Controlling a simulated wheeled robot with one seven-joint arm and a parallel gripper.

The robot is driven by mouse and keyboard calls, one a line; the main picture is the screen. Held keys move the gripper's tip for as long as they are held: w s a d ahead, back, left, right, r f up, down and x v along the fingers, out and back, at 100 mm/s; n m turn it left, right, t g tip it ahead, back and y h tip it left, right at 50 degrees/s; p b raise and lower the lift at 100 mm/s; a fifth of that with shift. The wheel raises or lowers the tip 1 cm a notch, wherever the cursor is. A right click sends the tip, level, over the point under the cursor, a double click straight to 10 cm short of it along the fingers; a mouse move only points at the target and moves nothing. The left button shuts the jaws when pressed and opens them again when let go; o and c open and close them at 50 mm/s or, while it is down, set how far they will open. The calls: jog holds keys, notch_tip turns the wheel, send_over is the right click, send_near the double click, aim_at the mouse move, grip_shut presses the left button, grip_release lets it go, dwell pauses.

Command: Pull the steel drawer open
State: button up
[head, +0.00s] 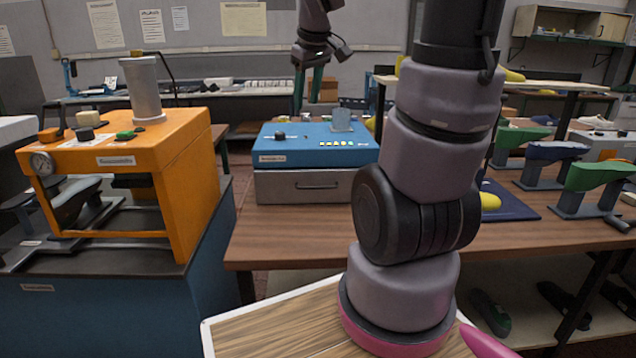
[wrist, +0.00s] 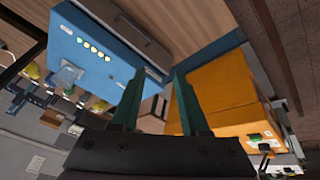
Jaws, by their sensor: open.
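The steel drawer (head: 290,188) is the grey front under a blue control box (head: 285,146) on the wooden bench. It looks shut, flush below the box, with a dark bar handle (head: 317,186) across its middle. My gripper (head: 308,98) shows in the head view above and behind the blue box, fingers pointing down, well apart from the handle. In the wrist view my gripper (wrist: 156,73) has two green fingers spread with nothing between them. Beyond them that view shows the blue box (wrist: 85,65) and its drawer front (wrist: 150,46), seen tilted and roughly upside down.
An orange press (head: 185,150) stands left of the drawer on a blue cabinet. Shoe lasts on stands (head: 590,180) occupy the bench's right side. The bench top (head: 290,235) in front of the drawer is clear. My arm covers the middle right of the head view.

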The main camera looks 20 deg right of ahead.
jog(key=w+d+f+n+g, duration=0.2)
jog(key=w+d+f+n, duration=0.3)
jog(key=w+f, duration=0.35)
jog(key=n, duration=0.5)
send_near(318, 187)
jog(key=shift+g, duration=0.3)
jog(key=f, duration=0.2)
jog(key=w+f, duration=0.1)
jog(key=f, duration=0.2)
jog(key=w+f, duration=0.1)
jog(key=f, duration=0.1)
jog(key=shift+w+d+f, duration=0.1)
jog(key=shift+d+f, duration=0.1)
grip_shut()
